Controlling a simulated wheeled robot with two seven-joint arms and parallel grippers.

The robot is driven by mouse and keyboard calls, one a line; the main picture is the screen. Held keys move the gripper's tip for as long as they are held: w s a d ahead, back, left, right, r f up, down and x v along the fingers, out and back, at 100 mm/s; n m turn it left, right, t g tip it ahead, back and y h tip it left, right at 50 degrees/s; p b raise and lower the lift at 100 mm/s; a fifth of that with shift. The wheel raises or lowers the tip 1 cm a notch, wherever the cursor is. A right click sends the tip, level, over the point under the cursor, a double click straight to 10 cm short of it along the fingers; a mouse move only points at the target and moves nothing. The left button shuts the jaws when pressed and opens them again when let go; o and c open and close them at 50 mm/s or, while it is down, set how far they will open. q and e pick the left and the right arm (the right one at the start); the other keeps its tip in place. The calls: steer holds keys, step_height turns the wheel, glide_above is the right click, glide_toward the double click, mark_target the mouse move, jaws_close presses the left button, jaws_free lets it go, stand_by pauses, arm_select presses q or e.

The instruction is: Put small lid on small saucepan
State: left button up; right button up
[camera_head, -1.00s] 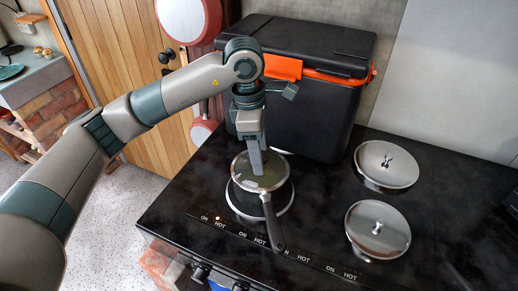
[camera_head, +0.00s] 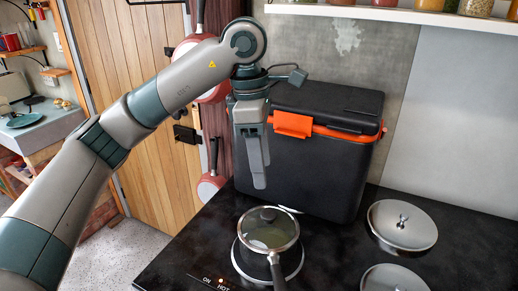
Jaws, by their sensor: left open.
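The small saucepan (camera_head: 278,270) stands on the black hob with its dark handle pointing toward the front. The small lid (camera_head: 270,235), glass with a metal rim and a dark knob, rests on top of the saucepan and looks about level. My left gripper (camera_head: 259,183) is open and empty, pointing down above and slightly behind the lid, clear of it. My right gripper is not in view.
A black cooler box with an orange latch (camera_head: 310,150) stands right behind the left gripper. A shelf with jars (camera_head: 390,12) is at top right.

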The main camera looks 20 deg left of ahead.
arm_select(q)
steer(key=shift+a+r, duration=0.15)
steer(key=shift+r, duration=0.95)
steer(key=shift+a+r, duration=0.1)
steer(key=shift+r, duration=0.95)
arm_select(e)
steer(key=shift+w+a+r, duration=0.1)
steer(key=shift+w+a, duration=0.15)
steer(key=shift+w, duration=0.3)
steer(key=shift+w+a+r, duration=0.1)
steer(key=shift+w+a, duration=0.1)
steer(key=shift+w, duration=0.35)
